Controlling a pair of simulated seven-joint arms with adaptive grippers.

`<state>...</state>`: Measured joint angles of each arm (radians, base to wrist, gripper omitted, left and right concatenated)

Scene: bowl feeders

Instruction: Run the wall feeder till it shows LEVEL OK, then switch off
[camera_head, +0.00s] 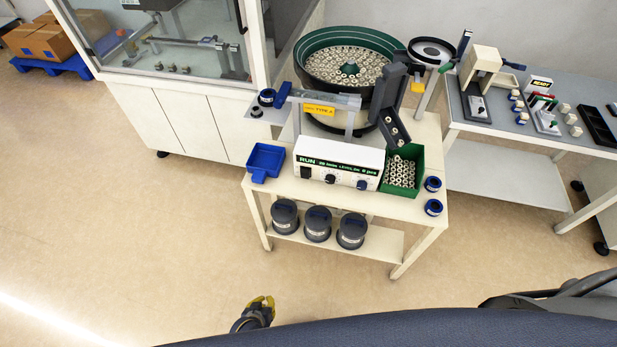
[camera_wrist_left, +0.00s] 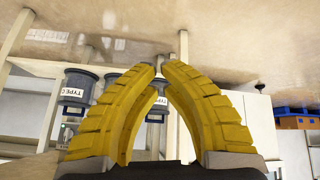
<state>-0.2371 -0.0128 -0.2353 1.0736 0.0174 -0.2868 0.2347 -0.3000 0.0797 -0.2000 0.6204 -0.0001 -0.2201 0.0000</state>
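A bowl feeder with a dark green bowl (camera_head: 348,62) full of small metal parts stands on a cream table. Its white control box (camera_head: 339,163) has a green display strip (camera_head: 335,163) that reads RUN at the left; the smaller text is hard to read. A dark switch (camera_head: 325,186) and two knobs (camera_head: 330,179) (camera_head: 362,185) are on the box front. My left gripper (camera_head: 262,301) is low in front of the table, well apart from the box. My right gripper is not in view.
A green bin (camera_head: 417,158) of parts and an empty blue tray (camera_head: 265,159) flank the box. Several dark canisters (camera_head: 318,224) stand on the lower shelf. A grey bench (camera_head: 470,112) is at right, a glazed cabinet (camera_head: 166,118) at left. The floor (camera_head: 130,230) in front is clear.

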